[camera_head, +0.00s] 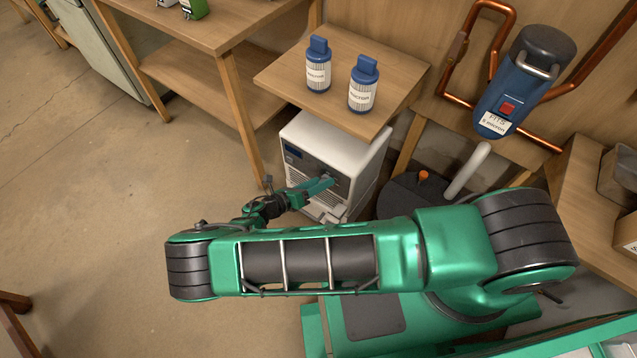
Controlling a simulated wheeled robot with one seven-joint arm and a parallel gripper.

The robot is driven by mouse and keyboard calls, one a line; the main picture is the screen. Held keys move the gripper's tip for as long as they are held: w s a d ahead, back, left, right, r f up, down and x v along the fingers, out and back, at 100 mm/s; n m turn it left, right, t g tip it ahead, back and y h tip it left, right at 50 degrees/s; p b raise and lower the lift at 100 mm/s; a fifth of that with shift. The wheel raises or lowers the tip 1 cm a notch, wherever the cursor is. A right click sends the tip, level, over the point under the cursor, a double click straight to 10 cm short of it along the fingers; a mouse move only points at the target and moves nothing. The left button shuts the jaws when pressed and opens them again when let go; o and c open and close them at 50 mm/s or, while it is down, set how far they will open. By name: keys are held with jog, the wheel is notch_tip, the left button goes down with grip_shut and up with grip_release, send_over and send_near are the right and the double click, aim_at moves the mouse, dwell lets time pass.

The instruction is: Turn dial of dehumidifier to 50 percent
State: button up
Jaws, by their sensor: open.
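The dehumidifier (358,155) is a white box with a dark front panel (300,157), standing on the floor under a small wooden shelf. My gripper (328,183) is at its front, close to the right part of the dark panel. The jaws look open, but the fingertips are small and partly overlap the panel. The dial is hidden or too small to make out behind the fingers, so its setting cannot be read. I cannot tell whether the fingers touch it. My green arm crosses the foreground and hides the floor just before the unit.
Two blue bottles (318,66) stand on the wooden shelf (300,82) just above the dehumidifier. A wooden table (190,30) with a lower shelf is to the left. A black tank (400,197) and a white pipe (467,170) are close on the right. Floor at left is clear.

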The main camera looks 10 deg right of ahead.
jog(key=v, duration=1)
jog(key=shift+a, duration=0.4)
jog(key=shift+s+r, duration=0.1)
jog(key=shift+s, duration=0.1)
